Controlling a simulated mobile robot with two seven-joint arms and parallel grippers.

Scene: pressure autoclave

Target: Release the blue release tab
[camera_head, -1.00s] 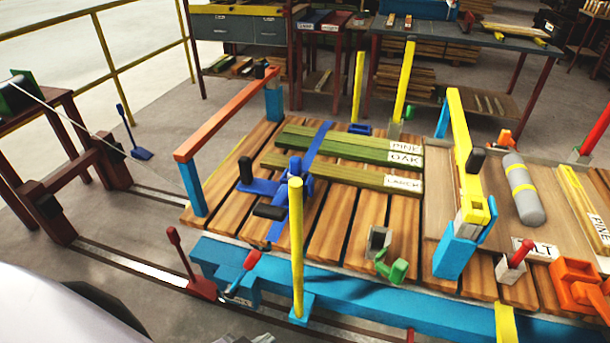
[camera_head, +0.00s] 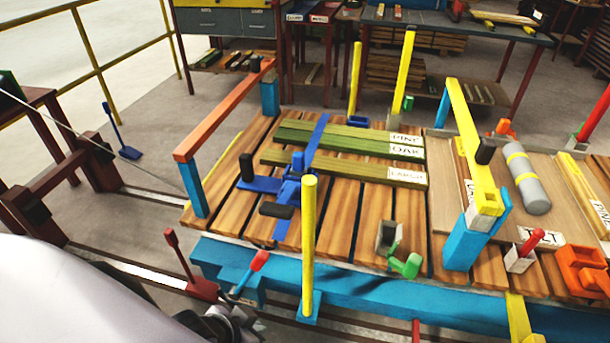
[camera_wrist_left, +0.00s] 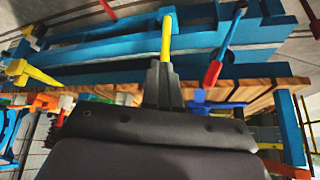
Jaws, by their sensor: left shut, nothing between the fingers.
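The blue ratchet buckle (camera_head: 290,187) sits on a blue strap (camera_head: 318,140) across green boards on the slatted wooden deck. It has blue arms with black grips, one upright at left and one lying in front. I cannot tell for sure which part is the release tab. My left gripper (camera_head: 218,322) shows partly at the bottom edge of the head view, well below and left of the buckle, apart from it. In the left wrist view the gripper (camera_wrist_left: 163,72) is shut and empty. A blue part (camera_wrist_left: 205,103), probably the buckle, shows beyond it there.
A yellow post (camera_head: 308,245) stands in front of the buckle. A blue lever with a red grip (camera_head: 258,262) and a red lever (camera_head: 178,253) rise near the front left. A blue beam (camera_head: 370,282) edges the deck. An orange-topped rail (camera_head: 225,108) stands left.

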